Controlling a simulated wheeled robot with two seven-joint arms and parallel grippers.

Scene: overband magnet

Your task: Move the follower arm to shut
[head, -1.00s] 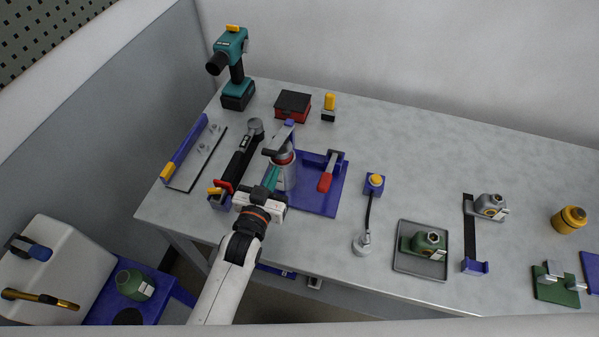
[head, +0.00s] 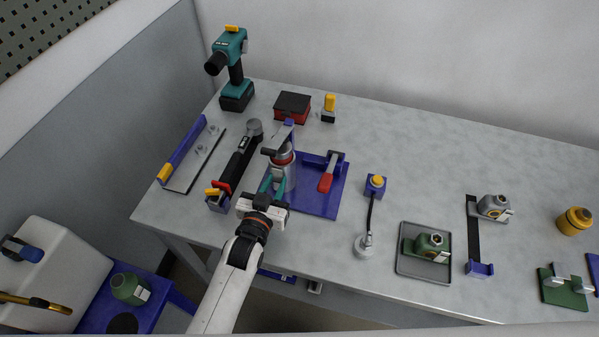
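My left gripper (head: 277,181) reaches in from the lower left. Its two teal fingers are spread apart at the near side of a silver and red cylindrical device (head: 285,158). I cannot tell whether they touch it. The device stands upright at the left of a blue base plate (head: 318,204), with a dark arm and a blue piece (head: 287,131) at its top. A red-handled lever (head: 327,180) lies on the same plate, to the right of the gripper. No label shows which part is the follower arm. The lower front of the device is partly hidden by my gripper. My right gripper is not in view.
A black bar tool (head: 240,160) with a red piece lies close left of the gripper. A teal drill (head: 234,68) and a red box (head: 292,107) stand behind. A grey tray (head: 425,272) with a green part is at right. The back right of the table is clear.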

